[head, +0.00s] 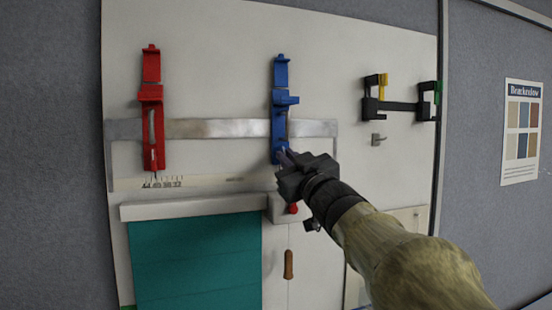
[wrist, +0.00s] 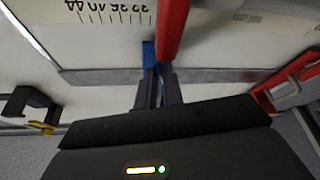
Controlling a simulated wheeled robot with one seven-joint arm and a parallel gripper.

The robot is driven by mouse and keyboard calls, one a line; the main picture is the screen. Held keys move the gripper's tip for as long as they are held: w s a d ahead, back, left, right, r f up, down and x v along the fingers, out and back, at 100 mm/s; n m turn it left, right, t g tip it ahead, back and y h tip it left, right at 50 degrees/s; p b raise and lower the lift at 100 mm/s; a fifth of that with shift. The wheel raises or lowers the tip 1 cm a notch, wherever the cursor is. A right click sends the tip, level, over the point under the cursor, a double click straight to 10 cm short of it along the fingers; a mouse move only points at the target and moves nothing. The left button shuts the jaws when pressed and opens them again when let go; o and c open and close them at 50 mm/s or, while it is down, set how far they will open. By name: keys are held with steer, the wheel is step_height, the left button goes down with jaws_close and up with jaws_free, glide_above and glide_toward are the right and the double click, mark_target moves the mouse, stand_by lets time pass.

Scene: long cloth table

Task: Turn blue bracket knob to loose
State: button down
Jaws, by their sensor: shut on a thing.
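The blue bracket (head: 280,100) is mounted upright on the white wall board, across a horizontal metal rail. My gripper (head: 286,157) is at its lower end, reaching in from the lower right. In the wrist view my gripper's fingers (wrist: 158,88) are close together at a narrow blue part of the bracket (wrist: 149,53). The gripper is shut on the blue bracket's knob, which the fingers mostly hide. The knob's turn position cannot be read.
A red bracket (head: 152,110) hangs to the left on the same rail (head: 215,128). A black and yellow clamp (head: 400,106) is at the right. A red knob (head: 293,209) and a wooden handle (head: 288,264) sit below my gripper, near a teal blind (head: 195,262).

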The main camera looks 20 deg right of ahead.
steer(key=n+g+y+p, duration=0.1)
steer(key=n+y, duration=0.1)
steer(key=n, duration=0.3)
steer(key=shift+d+r, duration=0.1)
steer(key=n+y, duration=0.1)
steer(key=n, duration=0.1)
steer(key=n+g+y+p, duration=0.1)
steer(key=n, duration=0.1)
steer(key=shift+n+g, duration=0.3)
steer(key=shift+n, duration=0.1)
steer(key=n, duration=0.2)
steer(key=n+g+p, duration=0.1)
steer(key=n, duration=0.1)
steer(key=shift+d+r+g+y, duration=0.1)
steer(key=shift+g+y, duration=0.2)
steer(key=shift+n+g+p, duration=0.6)
steer(key=shift+n+p, duration=0.05)
steer(key=shift+n, duration=0.95)
steer(key=c, duration=1.5)
jaws_free()
